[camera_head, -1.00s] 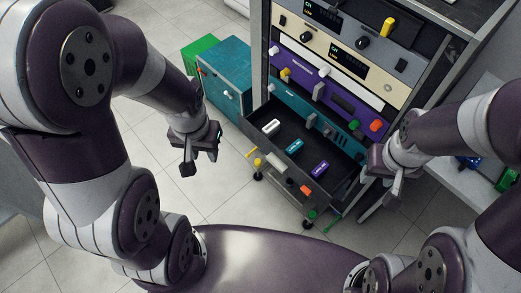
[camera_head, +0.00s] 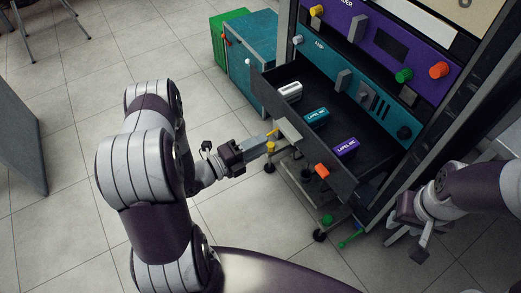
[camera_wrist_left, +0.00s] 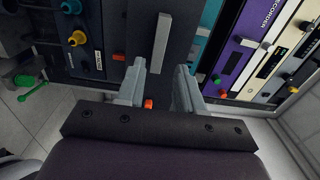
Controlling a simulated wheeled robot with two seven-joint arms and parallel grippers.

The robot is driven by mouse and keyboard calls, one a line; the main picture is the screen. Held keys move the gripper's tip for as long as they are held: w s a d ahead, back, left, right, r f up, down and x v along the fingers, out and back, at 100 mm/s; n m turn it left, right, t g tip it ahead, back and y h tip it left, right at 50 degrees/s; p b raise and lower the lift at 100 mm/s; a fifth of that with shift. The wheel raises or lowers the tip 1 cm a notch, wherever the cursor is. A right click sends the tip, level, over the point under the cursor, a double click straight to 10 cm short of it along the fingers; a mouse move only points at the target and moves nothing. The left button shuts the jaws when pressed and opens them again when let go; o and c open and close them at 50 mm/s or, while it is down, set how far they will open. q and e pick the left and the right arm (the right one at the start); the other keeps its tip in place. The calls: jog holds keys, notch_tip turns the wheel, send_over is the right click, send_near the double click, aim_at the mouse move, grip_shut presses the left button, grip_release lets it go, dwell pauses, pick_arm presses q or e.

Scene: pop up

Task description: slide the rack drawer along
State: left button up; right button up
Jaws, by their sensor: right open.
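The dark rack drawer (camera_head: 318,135) is pulled out of the rack, its front facing down-left in the head view. A pale grey bar handle (camera_head: 289,130) is on its front; the handle (camera_wrist_left: 161,40) also shows in the left wrist view. My left gripper (camera_head: 268,145) is close to the drawer front. In the left wrist view its fingers (camera_wrist_left: 160,68) are apart, with the lower end of the handle between them; I cannot tell whether they touch it. My right gripper (camera_head: 406,243) is open and empty, to the right of the drawer and apart from it.
In the drawer lie a white block (camera_head: 290,91), a teal block (camera_head: 316,118) and a purple block (camera_head: 346,147). A teal cabinet (camera_head: 250,62) stands left of the rack. Below the drawer is a wheeled stand (camera_head: 318,206) with coloured knobs.

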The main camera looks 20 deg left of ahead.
aim_at(284, 133)
pick_arm(q)
jog(key=b+x, duration=0.1)
jog(key=x, duration=0.7)
jog(key=shift+d, duration=0.1)
grip_shut()
jog(key=shift+v, duration=1.65)
jog(key=shift+o, duration=1.2)
grip_release()
